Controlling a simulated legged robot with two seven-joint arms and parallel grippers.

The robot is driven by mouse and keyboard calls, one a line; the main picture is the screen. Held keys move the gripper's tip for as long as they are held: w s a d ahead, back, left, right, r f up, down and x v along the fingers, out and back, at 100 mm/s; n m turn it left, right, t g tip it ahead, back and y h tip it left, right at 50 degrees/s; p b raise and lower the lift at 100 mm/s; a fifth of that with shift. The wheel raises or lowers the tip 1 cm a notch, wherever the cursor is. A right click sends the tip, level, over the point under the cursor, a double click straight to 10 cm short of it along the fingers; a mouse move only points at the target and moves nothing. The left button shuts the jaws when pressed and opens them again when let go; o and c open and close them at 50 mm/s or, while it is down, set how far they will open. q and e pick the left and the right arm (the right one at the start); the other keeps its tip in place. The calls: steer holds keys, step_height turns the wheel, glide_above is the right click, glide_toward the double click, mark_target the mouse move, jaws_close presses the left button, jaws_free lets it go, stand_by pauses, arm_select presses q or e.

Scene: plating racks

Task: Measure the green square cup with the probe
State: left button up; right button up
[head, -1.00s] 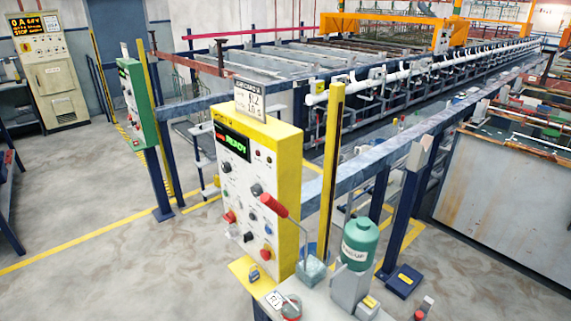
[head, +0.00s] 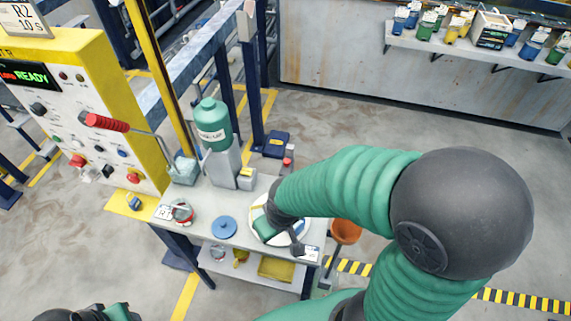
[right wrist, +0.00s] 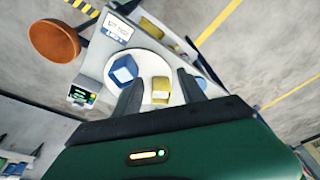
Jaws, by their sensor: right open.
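My right gripper (right wrist: 158,88) is open and empty. Its two dark fingers point over a round white plate (right wrist: 150,68) on the bench. In the right wrist view a blue square cup (right wrist: 123,69) stands beside the left finger. A yellow square cup (right wrist: 161,90) lies between the fingers in that picture; I see no contact. I cannot make out a green square cup on the plate; my gripper hides part of it. A small device with a green display (right wrist: 80,96), possibly the probe's meter, stands at the bench edge. My left gripper's fingers do not show.
The bench (head: 208,198) also holds a blue disc (head: 224,227), a green bottle (head: 212,125) and a label card (head: 310,253). A wall shelf (head: 460,50) carries several coloured containers. The yellow control panel (head: 75,110) is left.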

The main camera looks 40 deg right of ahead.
steer(key=shift+w+d+r, duration=0.1)
steer(key=shift+w+r, duration=0.1)
steer(key=shift+c, duration=1.2)
steer(key=w+d+r+m+p, duration=0.1)
steer(key=w+d+r+m, duration=0.1)
steer(key=w+r, duration=0.1)
steer(key=w+d+r+m+p, duration=0.1)
steer(key=w+d+r, duration=0.1)
steer(key=w+r, duration=0.1)
steer(key=w+d+r+m+h+p, duration=0.1)
steer(key=w+d+r+m, duration=0.1)
steer(key=w+r, duration=0.1)
steer(key=shift+w+r+m, duration=0.15)
steer(key=shift+r+m, duration=0.15)
steer(key=shift+r, duration=0.35)
steer(key=c, duration=0.7)
steer(key=w+d+r+m, duration=0.1)
steer(key=d+r, duration=0.1)
steer(key=w+d+r+m+h+p, duration=0.1)
steer(key=d+r, duration=0.1)
steer(key=w+d+r+m, duration=0.2)
steer(key=r, duration=0.1)
steer(key=shift+w+g, duration=0.1)
steer(key=shift+g, duration=0.2)
jaws_close()
steer(key=p, duration=0.3)
glide_toward(286, 160)
steer(key=x, duration=0.6)
steer(key=shift+w+d+r, duration=0.1)
steer(key=shift+f, duration=0.45)
